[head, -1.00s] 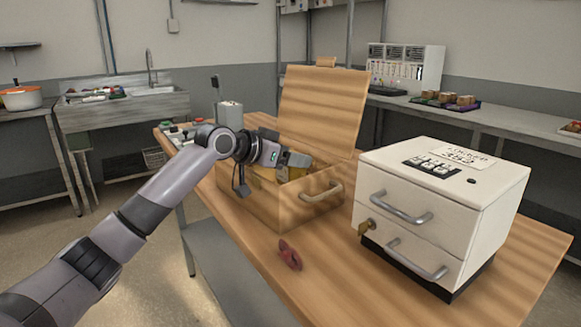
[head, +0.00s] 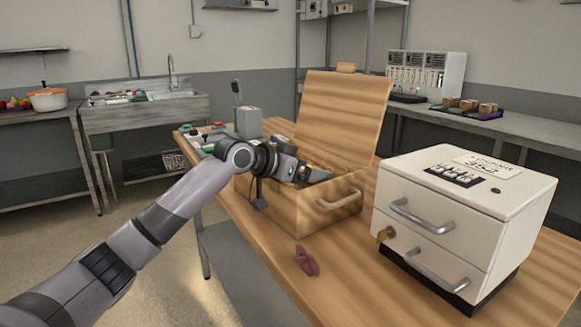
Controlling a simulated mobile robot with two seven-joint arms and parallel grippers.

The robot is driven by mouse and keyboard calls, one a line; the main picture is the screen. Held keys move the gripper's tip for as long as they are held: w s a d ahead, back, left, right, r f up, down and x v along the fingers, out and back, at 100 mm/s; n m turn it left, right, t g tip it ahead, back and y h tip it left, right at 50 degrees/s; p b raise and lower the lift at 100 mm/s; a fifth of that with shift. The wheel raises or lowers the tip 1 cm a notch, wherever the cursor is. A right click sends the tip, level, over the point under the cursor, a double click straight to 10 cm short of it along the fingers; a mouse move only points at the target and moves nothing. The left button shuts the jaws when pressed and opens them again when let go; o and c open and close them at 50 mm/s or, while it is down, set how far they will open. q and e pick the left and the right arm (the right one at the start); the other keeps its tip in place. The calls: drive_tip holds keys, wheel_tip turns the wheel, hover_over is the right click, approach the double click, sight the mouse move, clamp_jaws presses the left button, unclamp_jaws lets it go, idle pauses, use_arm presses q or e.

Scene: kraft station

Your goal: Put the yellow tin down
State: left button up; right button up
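An open wooden box (head: 290,218) with a raised lid (head: 338,115) stands on the wooden table. My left arm reaches in from the left over the box's near-left wall. My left gripper (head: 314,177) is down at the box opening, its fingers partly inside. I cannot make out whether the fingers are open or shut. I cannot clearly see a yellow tin; the gripper and the box walls hide most of the inside. My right gripper is not in view.
A white two-drawer cabinet (head: 450,225) with a key in its lock stands right of the box. A small dark red object (head: 306,261) lies on the table (head: 345,285) in front. A grey container (head: 248,122) stands behind the box's left side.

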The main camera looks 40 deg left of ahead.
use_arm(q)
drive_tip(key=b+v, duration=0.1)
drive_tip(key=v, duration=0.9)
drive_tip(key=shift+f, duration=0.2)
drive_tip(key=shift+v, duration=0.85)
